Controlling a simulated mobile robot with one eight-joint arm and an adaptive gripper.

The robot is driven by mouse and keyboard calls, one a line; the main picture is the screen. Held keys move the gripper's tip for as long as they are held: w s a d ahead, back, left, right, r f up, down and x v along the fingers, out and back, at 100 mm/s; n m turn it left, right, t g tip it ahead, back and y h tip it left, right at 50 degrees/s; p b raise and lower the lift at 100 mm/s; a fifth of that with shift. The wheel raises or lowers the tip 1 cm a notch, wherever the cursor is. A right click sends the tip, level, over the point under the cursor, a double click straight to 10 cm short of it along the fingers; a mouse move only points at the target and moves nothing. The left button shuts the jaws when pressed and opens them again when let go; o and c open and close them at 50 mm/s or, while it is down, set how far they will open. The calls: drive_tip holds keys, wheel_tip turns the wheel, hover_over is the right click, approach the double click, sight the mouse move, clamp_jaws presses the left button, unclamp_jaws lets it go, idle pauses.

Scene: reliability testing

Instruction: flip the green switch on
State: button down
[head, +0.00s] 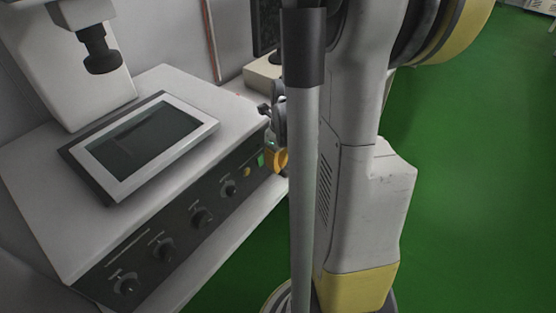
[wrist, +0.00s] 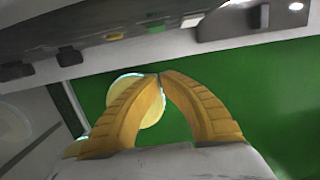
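The green switch (head: 260,160) is a small bright green piece at the right end of the dark control panel, beside a yellow button (head: 247,172). The wrist view also shows the green switch (wrist: 155,26) at the top, beyond my fingertips. Its on or off position is too small to tell. My gripper (wrist: 160,75) has yellow curved fingers with the tips together and nothing seen between them. It appears apart from the switch. In the head view my gripper (head: 281,159) is just right of the panel's end, partly hidden by a grey pole.
Several black knobs (head: 201,217) line the panel left of the yellow button. A framed screen (head: 150,143) lies on the white machine top (head: 235,110). In the wrist view a dark box (wrist: 235,20) stands right of the switch. Green floor (head: 470,190) is open at right.

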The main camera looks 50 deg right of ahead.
sight(261, 161)
drive_tip(key=shift+w+a+f+b, duration=0.1)
drive_tip(key=shift+w+f+b, duration=0.4)
drive_tip(key=shift+w+f, duration=0.5)
drive_tip(key=shift+w+a+f+b, duration=0.1)
drive_tip(key=shift+w+f+b, duration=0.4)
drive_tip(key=shift+w+f, duration=0.5)
drive_tip(key=shift+w+r, duration=0.2)
drive_tip(key=shift+w+f+t+b, duration=0.3)
drive_tip(key=shift+w+t+b, duration=0.15)
drive_tip(key=shift+t, duration=0.15)
drive_tip(key=shift+f, duration=0.1)
drive_tip(key=shift+r, duration=0.2)
